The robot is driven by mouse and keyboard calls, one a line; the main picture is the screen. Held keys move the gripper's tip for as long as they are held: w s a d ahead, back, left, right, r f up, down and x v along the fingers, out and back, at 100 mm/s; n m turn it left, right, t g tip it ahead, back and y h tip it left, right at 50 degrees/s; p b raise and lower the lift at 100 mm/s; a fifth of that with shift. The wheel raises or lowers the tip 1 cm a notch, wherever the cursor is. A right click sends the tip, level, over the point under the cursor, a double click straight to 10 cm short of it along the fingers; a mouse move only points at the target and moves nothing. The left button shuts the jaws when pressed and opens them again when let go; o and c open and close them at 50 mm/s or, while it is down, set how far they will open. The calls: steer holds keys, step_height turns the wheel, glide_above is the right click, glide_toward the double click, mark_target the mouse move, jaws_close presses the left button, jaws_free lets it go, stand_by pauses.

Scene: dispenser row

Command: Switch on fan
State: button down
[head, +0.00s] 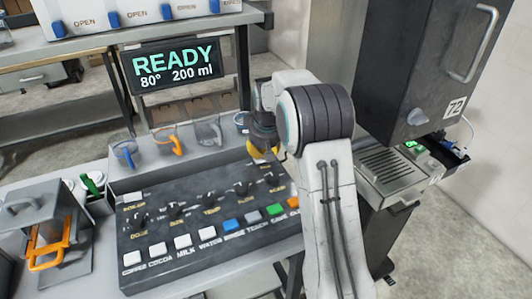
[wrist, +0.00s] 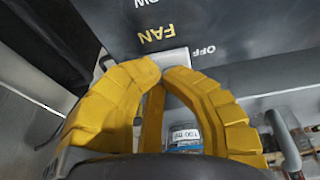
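The fan switch (wrist: 174,56) is a white rocker on the dark control panel (wrist: 240,22), with yellow "FAN" lettering beside it and "OFF" at its right end. My gripper (wrist: 168,70) has yellow ribbed fingers whose tips come together, with nothing seen between them. The tips are right in front of the switch and overlap its lower edge; I cannot tell if they touch it. In the head view my gripper (head: 263,152) is at the panel's back right edge, mostly behind my arm, and the fan switch is hidden there.
The panel holds knobs and a front row of coloured buttons (head: 253,218). Several cups, one an orange-handled cup (head: 167,140), stand behind it. A display (head: 175,66) reads "READY 80° 200 ml". A dark machine (head: 430,60) marked 72 stands at right.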

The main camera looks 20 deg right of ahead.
mark_target(266, 165)
steer(key=shift+s+a+f, duration=0.15)
steer(key=shift+a+f, duration=0.25)
steer(key=shift+a, duration=0.2)
steer(key=shift+r+p, duration=0.5)
steer(key=shift+r, duration=0.15)
step_height(266, 165, up, 4)
steer(key=shift+r+p, duration=0.15)
steer(key=shift+p, duration=1.1)
steer(key=d+b+v, duration=0.1)
steer(key=b+v, duration=0.1)
steer(key=v, duration=0.7)
steer(key=shift+d+b, duration=0.25)
steer(key=shift+b, duration=0.1)
